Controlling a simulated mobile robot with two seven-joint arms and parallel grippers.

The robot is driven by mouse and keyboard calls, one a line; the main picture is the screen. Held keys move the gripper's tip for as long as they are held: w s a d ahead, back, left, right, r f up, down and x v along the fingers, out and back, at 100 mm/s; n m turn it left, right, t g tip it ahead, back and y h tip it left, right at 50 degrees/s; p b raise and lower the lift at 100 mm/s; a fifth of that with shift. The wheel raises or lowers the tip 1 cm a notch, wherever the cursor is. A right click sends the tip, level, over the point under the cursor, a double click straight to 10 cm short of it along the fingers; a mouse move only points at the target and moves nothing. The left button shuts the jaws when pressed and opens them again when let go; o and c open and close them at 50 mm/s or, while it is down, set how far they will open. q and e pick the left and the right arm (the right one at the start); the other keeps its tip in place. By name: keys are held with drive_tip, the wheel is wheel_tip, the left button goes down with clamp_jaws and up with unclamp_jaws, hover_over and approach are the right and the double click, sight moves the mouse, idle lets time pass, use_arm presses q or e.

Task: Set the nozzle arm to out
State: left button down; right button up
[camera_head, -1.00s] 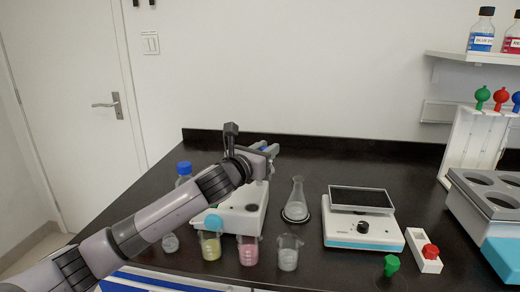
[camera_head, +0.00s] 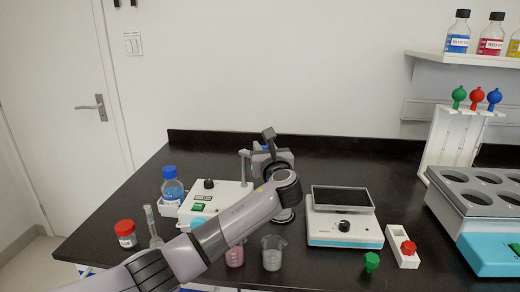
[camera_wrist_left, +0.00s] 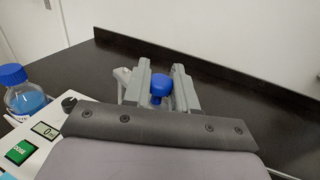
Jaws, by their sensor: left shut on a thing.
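The white dispenser (camera_head: 215,196) stands left of centre on the black bench, with a green button and a slim grey post (camera_head: 243,168) at its back right. My left gripper (camera_head: 268,158) is beyond the dispenser's right side, partly hidden by its own wrist. In the left wrist view my gripper (camera_wrist_left: 161,80) is shut on the blue knob (camera_wrist_left: 158,86), which sits between its two grey fingers. The knob appears to belong to the nozzle arm, whose grey part (camera_wrist_left: 122,76) shows just left of the fingers. Most of the nozzle arm is hidden. My right gripper is out of view.
A blue bottle (camera_head: 172,186) stands left of the dispenser. Beakers with pink (camera_head: 234,257) and clear (camera_head: 272,254) contents stand in front. A balance-like device (camera_head: 342,228) stands to the right. The bench behind the gripper is clear up to the wall.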

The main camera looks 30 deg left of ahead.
use_arm(q)
drive_tip(key=shift+w+n+g+y, duration=0.7)
drive_tip(key=shift+n+g+y, duration=0.4)
drive_tip(key=shift+g+y, duration=0.1)
drive_tip(key=c, duration=0.9)
unclamp_jaws()
drive_tip(key=shift+w, duration=0.1)
drive_tip(key=shift+c, duration=0.2)
drive_tip(key=v, duration=0.7)
drive_tip(key=shift+b, duration=0.35)
